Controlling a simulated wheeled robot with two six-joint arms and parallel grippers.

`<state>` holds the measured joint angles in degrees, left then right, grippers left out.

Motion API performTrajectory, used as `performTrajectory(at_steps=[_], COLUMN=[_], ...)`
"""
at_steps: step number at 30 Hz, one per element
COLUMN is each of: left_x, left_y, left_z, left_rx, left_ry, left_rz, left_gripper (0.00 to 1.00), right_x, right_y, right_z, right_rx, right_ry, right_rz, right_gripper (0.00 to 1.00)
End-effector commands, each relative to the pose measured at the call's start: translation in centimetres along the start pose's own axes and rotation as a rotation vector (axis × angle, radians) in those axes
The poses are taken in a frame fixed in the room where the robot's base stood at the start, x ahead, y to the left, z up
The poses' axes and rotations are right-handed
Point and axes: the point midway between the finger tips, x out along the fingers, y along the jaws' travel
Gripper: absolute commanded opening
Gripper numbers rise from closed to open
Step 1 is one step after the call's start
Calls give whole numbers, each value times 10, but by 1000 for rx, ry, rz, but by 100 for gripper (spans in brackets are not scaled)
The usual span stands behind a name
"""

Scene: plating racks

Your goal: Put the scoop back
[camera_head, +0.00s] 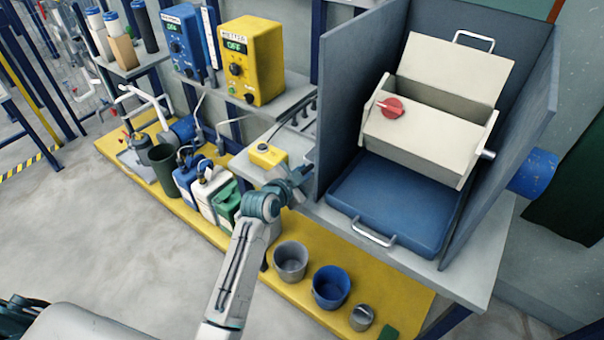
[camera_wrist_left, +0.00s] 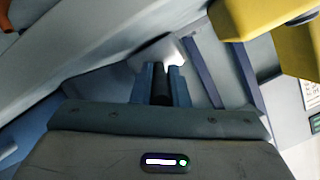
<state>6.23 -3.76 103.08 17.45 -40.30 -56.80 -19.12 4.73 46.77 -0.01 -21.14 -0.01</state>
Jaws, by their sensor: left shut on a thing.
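My left gripper (camera_head: 297,186) is over the front edge of the grey bench, just right of a small yellow holder (camera_head: 268,156) with a dark spot on top. In the left wrist view the gripper (camera_wrist_left: 160,84) is shut on a dark, narrow handle. A shiny grey metal part, which looks like the scoop (camera_wrist_left: 160,52), lies beyond the fingertips. Its full shape is hidden, and the head view does not show it clearly. A yellow thing (camera_wrist_left: 258,14) shows at upper right in the left wrist view. My right gripper is not in view.
A blue tray (camera_head: 395,208) and a cream tilted barrel (camera_head: 425,135) stand between grey panels on the right. Yellow (camera_head: 252,58) and blue (camera_head: 183,42) control boxes stand behind. Jugs and buckets (camera_head: 331,287) line the low yellow platform. Open floor lies at left.

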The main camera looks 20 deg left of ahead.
Motion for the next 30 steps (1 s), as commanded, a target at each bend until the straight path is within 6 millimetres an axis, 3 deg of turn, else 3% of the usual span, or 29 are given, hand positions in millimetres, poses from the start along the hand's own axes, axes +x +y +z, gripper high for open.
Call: performTrajectory(at_steps=[13, 14, 17, 30], left_x=[2, 2, 2, -5], left_y=[4, 4, 4, 2], left_z=[5, 5, 5, 4], left_rx=[1, 1, 1, 1], left_ry=[1, 0, 0, 0], left_rz=[-1, -1, -1, -1], left_gripper=[0, 16, 36, 36], right_x=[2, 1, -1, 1], right_y=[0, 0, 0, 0], right_z=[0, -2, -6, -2], right_rx=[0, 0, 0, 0], right_ry=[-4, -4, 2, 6], right_rz=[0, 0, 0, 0], right_gripper=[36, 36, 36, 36])
